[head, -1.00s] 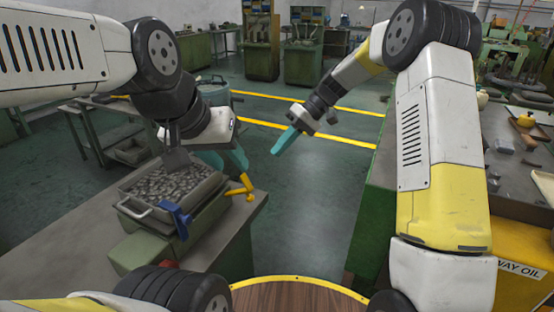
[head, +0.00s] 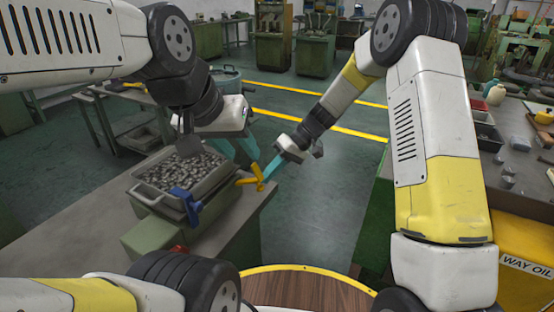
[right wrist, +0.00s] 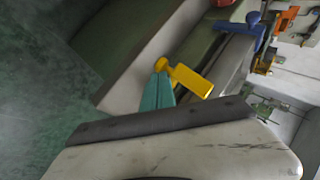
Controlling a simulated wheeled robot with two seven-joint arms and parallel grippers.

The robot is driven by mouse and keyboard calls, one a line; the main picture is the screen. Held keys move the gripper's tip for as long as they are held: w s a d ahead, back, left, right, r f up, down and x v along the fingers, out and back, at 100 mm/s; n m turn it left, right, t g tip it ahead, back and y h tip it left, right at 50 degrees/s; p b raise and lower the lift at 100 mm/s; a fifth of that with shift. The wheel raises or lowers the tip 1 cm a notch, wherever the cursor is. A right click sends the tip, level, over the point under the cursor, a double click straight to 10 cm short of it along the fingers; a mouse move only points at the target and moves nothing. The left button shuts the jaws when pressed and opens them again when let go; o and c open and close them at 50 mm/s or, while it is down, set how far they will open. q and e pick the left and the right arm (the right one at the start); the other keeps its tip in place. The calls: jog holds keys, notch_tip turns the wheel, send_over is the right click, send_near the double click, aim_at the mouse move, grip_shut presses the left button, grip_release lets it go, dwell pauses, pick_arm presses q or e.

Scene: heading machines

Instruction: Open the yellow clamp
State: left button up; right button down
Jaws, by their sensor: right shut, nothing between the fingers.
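The yellow clamp (head: 252,180) is a small T-shaped lever at the right side of the metal bin (head: 143,190) on the bench. In the right wrist view the yellow clamp (right wrist: 190,80) has a flat, broad handle. My right gripper (head: 265,175) is shut and empty, with its teal fingertips right at the clamp. In the right wrist view the fingertips (right wrist: 160,68) are beside the clamp's left end; whether they touch cannot be told. My left gripper (head: 240,156) is open behind the bin, its fingers apart and empty.
The bin is full of small grey metal parts. A blue clamp (head: 186,203) is on its near side, and a red part (head: 178,250) is lower down. The bench (head: 235,222) has bare surface to the right of the bin. Open floor lies beyond it.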

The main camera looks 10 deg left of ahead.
jog(key=f, duration=0.1)
jog(key=f+y, duration=0.1)
jog(key=f, duration=0.1)
jog(key=shift+s+d, duration=0.15)
jog(key=shift+d, duration=0.25)
dwell(0.5)
